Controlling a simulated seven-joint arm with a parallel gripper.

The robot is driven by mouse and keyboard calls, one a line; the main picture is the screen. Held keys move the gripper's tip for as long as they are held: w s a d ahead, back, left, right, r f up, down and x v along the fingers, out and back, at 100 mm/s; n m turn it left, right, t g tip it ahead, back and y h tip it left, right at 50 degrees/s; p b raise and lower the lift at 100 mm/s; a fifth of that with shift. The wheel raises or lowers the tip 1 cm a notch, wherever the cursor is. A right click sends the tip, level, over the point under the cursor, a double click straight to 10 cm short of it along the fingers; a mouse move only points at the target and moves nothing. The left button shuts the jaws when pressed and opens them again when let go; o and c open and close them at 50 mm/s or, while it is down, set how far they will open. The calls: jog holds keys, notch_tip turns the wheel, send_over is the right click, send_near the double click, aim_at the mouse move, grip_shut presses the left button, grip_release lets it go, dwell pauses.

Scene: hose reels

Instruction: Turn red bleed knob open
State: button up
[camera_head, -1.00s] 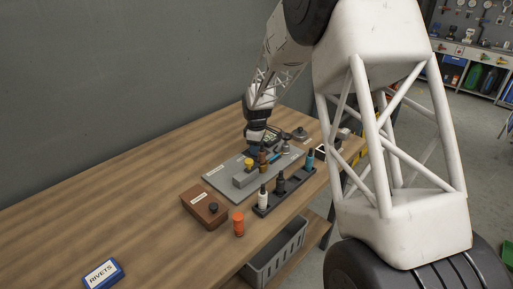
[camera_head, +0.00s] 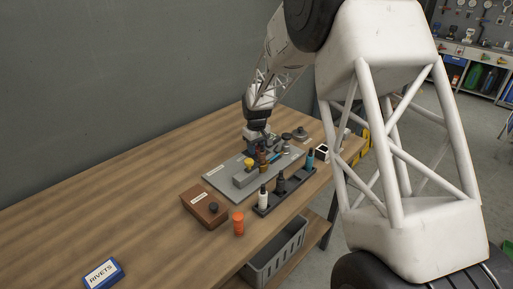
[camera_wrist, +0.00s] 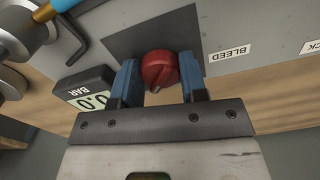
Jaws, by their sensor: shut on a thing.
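The red bleed knob (camera_wrist: 159,70) sits between the two blue fingers of my gripper (camera_wrist: 160,82) in the wrist view. The fingers are shut on it from both sides. A white BLEED label (camera_wrist: 228,53) lies to the right of the knob on the grey plate. A dark gauge reading 0.0 BAR (camera_wrist: 87,93) is to the left of the fingers. In the head view my gripper (camera_head: 258,143) is at the far end of the grey plate (camera_head: 218,178); the knob cannot be made out there.
A hex key (camera_wrist: 88,38) and a cylindrical metal part (camera_wrist: 22,32) are left of the knob. In the head view a rack (camera_head: 268,205) with bottles, a brown box (camera_head: 204,208) and an orange cylinder (camera_head: 238,223) stand nearer. The table's left half is mostly clear.

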aim_at(257, 146)
dwell(0.3)
jog(key=o, duration=0.9)
jog(key=shift+r, duration=3.95)
